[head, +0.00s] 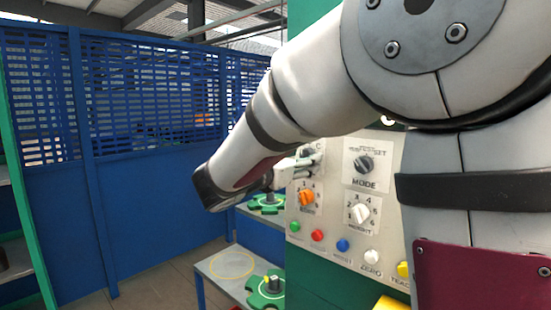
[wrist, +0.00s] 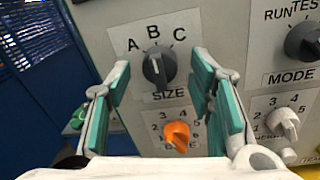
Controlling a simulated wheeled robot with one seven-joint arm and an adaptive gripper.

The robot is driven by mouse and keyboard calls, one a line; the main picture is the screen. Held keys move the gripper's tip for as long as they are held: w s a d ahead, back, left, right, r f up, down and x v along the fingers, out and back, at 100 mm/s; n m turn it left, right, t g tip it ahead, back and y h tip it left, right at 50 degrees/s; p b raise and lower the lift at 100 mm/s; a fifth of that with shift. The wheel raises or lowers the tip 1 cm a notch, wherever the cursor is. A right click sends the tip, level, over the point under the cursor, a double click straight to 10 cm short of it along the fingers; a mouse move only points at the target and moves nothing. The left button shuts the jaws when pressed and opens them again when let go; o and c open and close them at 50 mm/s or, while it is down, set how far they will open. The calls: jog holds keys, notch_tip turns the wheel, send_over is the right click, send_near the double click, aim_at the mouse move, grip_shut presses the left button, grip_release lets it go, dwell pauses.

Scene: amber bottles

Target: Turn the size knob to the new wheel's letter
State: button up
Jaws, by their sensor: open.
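The size knob (wrist: 158,68) is black with a pale line, under the letters A, B and C on the panel. Its line appears to point up near B. My gripper (wrist: 161,66) is open, its teal-padded fingers on either side of the knob in the wrist view; I cannot tell whether they touch it. In the head view my gripper (head: 290,172) is at the panel's upper left and partly hides the size knob.
Below the size knob is an orange knob (wrist: 177,136). To its right are the mode knob (wrist: 303,41) and a white height knob (head: 361,212). Coloured buttons, including a red one (head: 317,234), line the panel's lower part. The bench (head: 214,268) has a bare yellow-ringed spot.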

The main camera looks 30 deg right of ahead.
grip_shut()
jog(key=shift+m+b, duration=0.3)
jog(key=shift+b, duration=0.1)
jog(key=m+b, duration=0.8)
jog(key=b, duration=0.2)
jog(key=shift+w+f+h, duration=0.1)
jog(key=shift+h, duration=0.2)
jog(key=shift+m, duration=0.4)
